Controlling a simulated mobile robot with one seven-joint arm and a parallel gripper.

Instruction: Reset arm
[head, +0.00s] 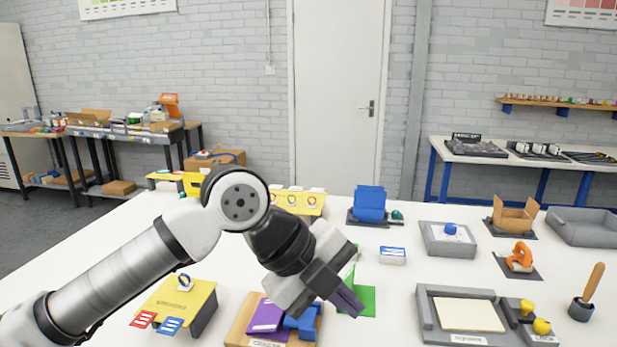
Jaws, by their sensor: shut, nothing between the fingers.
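My arm reaches in from the lower left over the white table (390,275). My gripper (347,302) is shut and empty, pointing down and to the right. In the picture it overlaps a green piece (366,300) and lies just right of a wooden tray (240,325) holding purple (266,316) and blue blocks. I cannot tell its exact height above the table.
Around it stand a yellow stand (190,297), a blue holder (369,205), a small white-and-blue box (392,255), a grey tray (447,240), a grey station with a cream panel (462,314), an orange clamp (519,257) and a wooden-handled tool (591,285). The table's centre right has bare patches.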

